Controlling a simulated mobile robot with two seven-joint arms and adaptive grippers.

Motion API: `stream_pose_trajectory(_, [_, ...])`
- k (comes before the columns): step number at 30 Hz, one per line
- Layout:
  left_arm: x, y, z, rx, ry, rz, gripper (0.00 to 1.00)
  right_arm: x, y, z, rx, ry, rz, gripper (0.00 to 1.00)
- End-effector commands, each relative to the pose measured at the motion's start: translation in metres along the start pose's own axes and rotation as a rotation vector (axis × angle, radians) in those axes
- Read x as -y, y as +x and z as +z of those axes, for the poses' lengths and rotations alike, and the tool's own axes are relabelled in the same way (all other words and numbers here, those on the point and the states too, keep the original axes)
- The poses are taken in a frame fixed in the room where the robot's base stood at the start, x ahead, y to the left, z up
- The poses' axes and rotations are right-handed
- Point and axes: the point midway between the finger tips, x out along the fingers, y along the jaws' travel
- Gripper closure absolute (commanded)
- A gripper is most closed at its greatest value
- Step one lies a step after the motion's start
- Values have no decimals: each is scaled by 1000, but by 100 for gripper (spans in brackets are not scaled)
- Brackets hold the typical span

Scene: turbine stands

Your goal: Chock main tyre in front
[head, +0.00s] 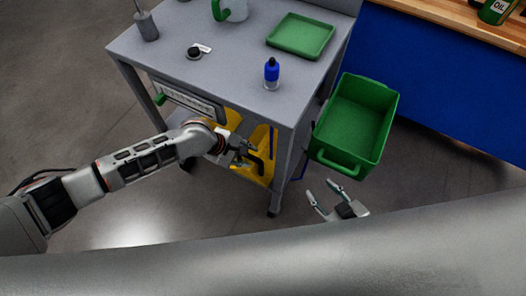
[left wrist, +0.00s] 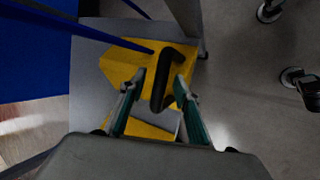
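A yellow chock (head: 262,141) with a black handle sits low in the grey cart, under its top. It also shows in the left wrist view (left wrist: 125,52), where the black handle (left wrist: 162,80) stands between the fingers of my left gripper (left wrist: 152,82). These fingers are apart, one on each side of the handle, and I see no clear grip. In the head view my left gripper (head: 246,153) is at the cart's open side, partly covering the chock. My right gripper (head: 321,187) is open and empty below the green bin. No tyre is in view.
A blue bench (head: 430,75) stands behind. Floor at left is clear.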

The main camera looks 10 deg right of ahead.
Motion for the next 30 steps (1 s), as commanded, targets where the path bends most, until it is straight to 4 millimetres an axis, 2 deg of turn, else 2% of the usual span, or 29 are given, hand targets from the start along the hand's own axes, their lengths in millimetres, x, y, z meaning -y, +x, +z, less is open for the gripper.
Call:
stream_pose_trajectory(28, [1,1,0,1,0,-1,68,-4,-3,-13,-15,-3,6,60])
stream_pose_trajectory(29, [1,1,0,1,0,-1,71,-4,-3,-13,-15,-3,6,60])
stream_pose_trajectory(30, [1,1,0,1,0,-1,81,-4,-3,-13,-15,-3,6,60])
